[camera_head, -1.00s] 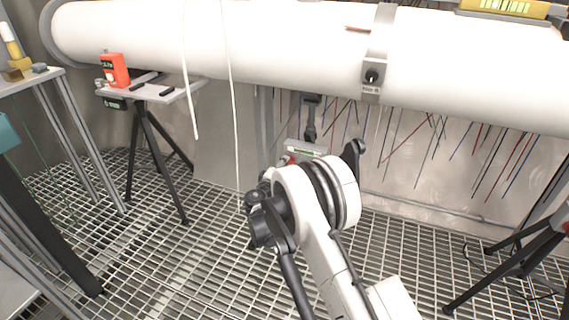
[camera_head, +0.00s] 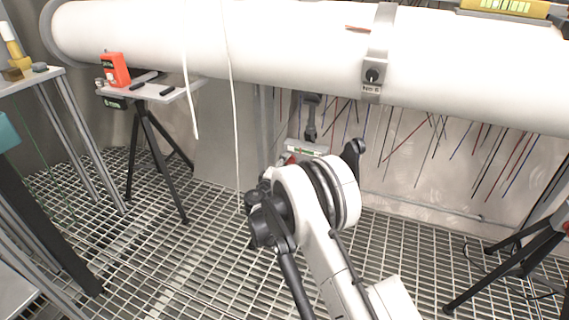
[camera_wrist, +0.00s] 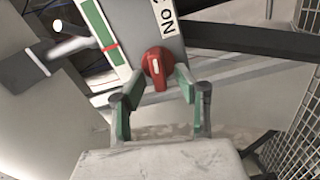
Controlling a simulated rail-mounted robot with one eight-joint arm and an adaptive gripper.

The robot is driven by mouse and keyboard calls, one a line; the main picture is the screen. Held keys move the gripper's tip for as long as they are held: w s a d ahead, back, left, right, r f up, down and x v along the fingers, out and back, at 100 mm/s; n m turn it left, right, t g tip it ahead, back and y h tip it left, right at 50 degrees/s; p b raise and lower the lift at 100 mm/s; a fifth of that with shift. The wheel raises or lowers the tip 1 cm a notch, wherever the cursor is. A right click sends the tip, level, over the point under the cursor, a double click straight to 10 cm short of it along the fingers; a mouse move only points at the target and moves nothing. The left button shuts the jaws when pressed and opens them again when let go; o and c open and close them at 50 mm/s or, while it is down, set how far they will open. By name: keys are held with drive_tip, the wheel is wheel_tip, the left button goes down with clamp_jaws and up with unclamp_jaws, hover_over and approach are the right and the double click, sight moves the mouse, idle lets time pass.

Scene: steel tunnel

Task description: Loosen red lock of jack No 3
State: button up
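The red lock (camera_wrist: 158,66) is a red knob with a downward-pointing handle on the grey face of the jack (camera_wrist: 183,45). Beside it are a white label reading "NO", with its number cut off at the top, and a green-and-white strip with a red mark. My gripper (camera_wrist: 160,80) has green-padded fingers on either side of the knob, apparently with small gaps; firm contact cannot be seen. In the head view, the jack (camera_head: 307,148) and a bit of red (camera_head: 291,159) show behind my arm, which hides the gripper.
A large white pipe (camera_head: 270,45) runs across above the jack. A tripod stand (camera_head: 150,92) with an orange box (camera_head: 115,69) stands at left, another tripod (camera_head: 515,265) at right. White cables hang near my arm. The grating floor (camera_head: 180,260) is mostly clear.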

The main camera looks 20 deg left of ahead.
drive_tip(key=s, duration=1.2)
drive_tip(key=shift+a, duration=0.15)
drive_tip(key=shift+w, duration=0.1)
